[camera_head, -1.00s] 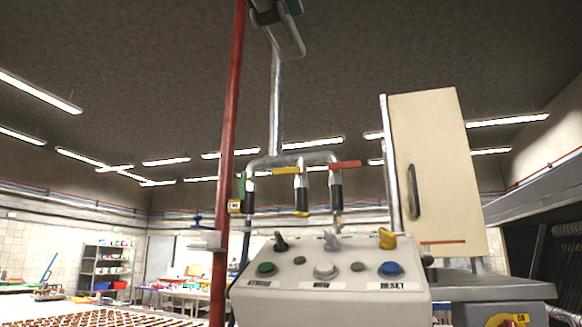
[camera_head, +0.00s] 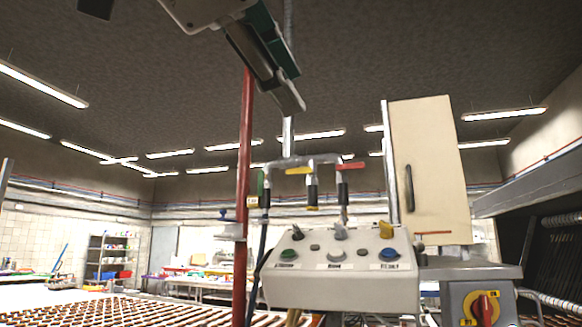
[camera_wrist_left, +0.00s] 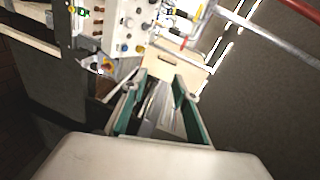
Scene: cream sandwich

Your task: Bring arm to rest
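My left gripper (camera_head: 291,98) comes in from the top of the head view. It has teal-green sides and grey finger parts and points down to the right, high in front of the ceiling. In the left wrist view the gripper (camera_wrist_left: 161,80) shows two green side pieces with grey parts between them. Nothing clearly held shows there, and I cannot tell how far the fingers are apart. My right gripper is in neither view.
A control box (camera_head: 340,285) with coloured buttons stands ahead, below pipes with red and yellow valve handles (camera_head: 299,170). A red pole (camera_head: 244,150) rises left of it. A cream cabinet door (camera_head: 432,165) is at right. A rack conveyor (camera_head: 120,312) lies low left.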

